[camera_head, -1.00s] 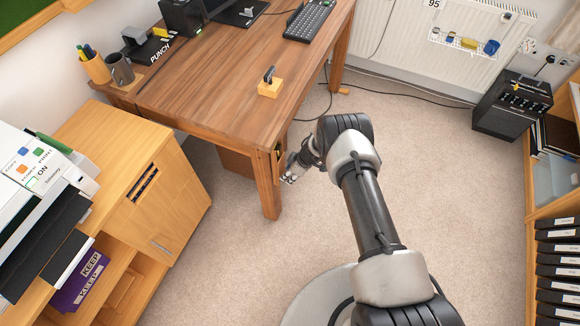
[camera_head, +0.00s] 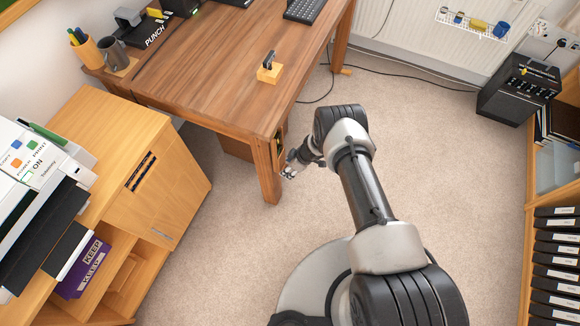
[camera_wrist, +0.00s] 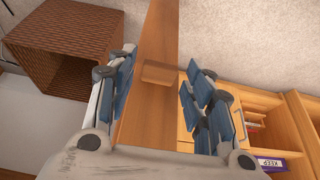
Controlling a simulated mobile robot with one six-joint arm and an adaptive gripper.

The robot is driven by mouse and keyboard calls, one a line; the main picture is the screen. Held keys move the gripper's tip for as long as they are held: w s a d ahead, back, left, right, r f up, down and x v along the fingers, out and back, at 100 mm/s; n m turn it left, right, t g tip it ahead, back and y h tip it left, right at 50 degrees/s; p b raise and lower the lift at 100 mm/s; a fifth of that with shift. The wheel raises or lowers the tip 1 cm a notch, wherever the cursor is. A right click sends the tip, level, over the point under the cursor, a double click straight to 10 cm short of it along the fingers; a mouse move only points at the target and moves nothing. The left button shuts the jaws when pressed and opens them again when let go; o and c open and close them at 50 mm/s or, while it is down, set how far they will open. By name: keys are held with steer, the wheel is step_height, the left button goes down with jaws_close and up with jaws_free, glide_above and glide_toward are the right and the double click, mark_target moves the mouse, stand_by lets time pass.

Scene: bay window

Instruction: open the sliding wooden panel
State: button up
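A light wooden front panel (camera_head: 172,200) is on the cabinet at the left, with a dark slot at its top and a small metal pull low down. I cannot tell whether this is the sliding panel. My gripper (camera_head: 289,170) is low beside the right side of the desk's near leg (camera_head: 266,172), away from the cabinet. In the wrist view, my gripper (camera_wrist: 160,95) is open, with blue-grey finger pads left and right. A brown wooden upright (camera_wrist: 147,50) with a small wooden block (camera_wrist: 164,75) shows between them. I cannot tell whether they touch it.
A brown open box (camera_wrist: 62,45) shows in the wrist view. A black box (camera_head: 518,92) and a shelf of binders (camera_head: 556,250) stand at the right. Carpet between is clear.

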steer(key=shift+o, duration=0.2)
steer(key=v, duration=1.2)
steer(key=shift+a, duration=0.1)
